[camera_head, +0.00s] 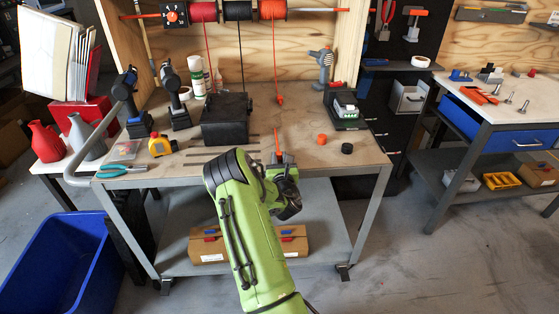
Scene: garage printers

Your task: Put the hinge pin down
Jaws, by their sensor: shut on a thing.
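My gripper (281,160) is over the front edge of the workbench (215,165), seen from behind. A slim orange rod, which looks like the hinge pin (276,139), stands up almost vertically from between the jaws, tilted slightly. My gripper is shut on it. Its lower end is hidden by the jaws and wrist. I cannot tell the exact height of the pin above the bench top.
A black box (227,119) stands behind and left of my gripper. An orange cap (322,139) and a black cap (347,148) lie to the right. A yellow tape measure (161,145) is at left. Bare bench top lies around my gripper.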

